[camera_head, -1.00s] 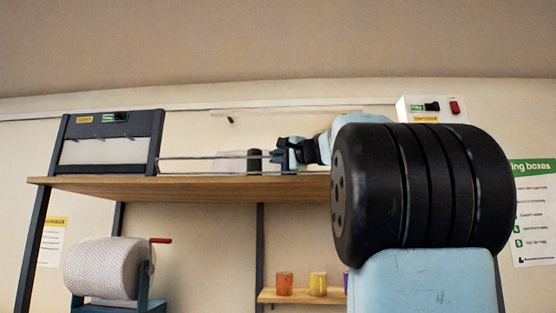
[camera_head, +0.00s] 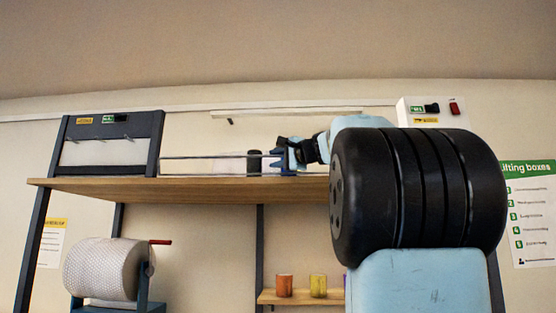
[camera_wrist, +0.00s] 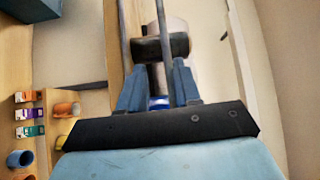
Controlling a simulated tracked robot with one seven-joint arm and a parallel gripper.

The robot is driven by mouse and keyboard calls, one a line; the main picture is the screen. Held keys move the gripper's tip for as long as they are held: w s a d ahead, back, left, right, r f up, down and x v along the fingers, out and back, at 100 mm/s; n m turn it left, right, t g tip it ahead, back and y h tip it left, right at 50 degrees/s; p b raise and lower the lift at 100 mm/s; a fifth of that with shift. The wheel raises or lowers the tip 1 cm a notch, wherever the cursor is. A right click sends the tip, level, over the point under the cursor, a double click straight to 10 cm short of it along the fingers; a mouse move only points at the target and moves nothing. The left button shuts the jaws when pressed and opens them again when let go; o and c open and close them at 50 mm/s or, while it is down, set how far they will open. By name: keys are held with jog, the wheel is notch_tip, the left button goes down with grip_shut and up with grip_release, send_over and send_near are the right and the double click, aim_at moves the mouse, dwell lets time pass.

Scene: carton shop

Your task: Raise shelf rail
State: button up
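The shelf rail (camera_head: 205,157) is a thin metal frame along the front of the high wooden shelf (camera_head: 120,188). Its upper and lower bars show apart, one above the other. My gripper (camera_head: 279,156) is at the rail's right end, just above the shelf. The blue fingers stand apart, with one bar reaching the space near the right finger. Contact between finger and bar cannot be made out.
A dark round thing (camera_head: 254,163) stands on the shelf behind the rail, close to my gripper. A dark-framed panel (camera_head: 108,143) is at the shelf's left. A bubble-wrap roll (camera_head: 103,268) and colored cups (camera_head: 318,285) are below.

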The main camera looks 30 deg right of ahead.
dwell(0.3)
jog(key=v, duration=1.3)
jog(key=shift+s+f, duration=0.2)
jog(key=shift+s, duration=0.2)
jog(key=shift+d, duration=0.1)
jog(key=s+a+f+n+g, duration=0.1)
jog(key=a+f+n+g, duration=0.15)
jog(key=a+f, duration=0.45)
jog(key=a+f+n+g, duration=0.2)
jog(key=a+f+g, duration=0.1)
jog(key=f, duration=0.8)
jog(key=s+a+f+n+g, duration=0.1)
jog(key=a+f+n+g, duration=0.1)
jog(key=a+f, duration=0.55)
jog(key=s+a+f+n+g+h, duration=0.1)
jog(key=s+f+n, duration=0.3)
jog(key=f, duration=0.8)
jog(key=s+a+f+n+g+h, duration=0.2)
jog(key=s+f, duration=0.6)
jog(key=f, duration=0.5)
jog(key=shift+a+f+n+g+h, duration=0.3)
jog(key=shift+a+n+g, duration=0.3)
jog(key=shift+n+g, duration=0.6)
jog(key=shift+d, duration=0.1)
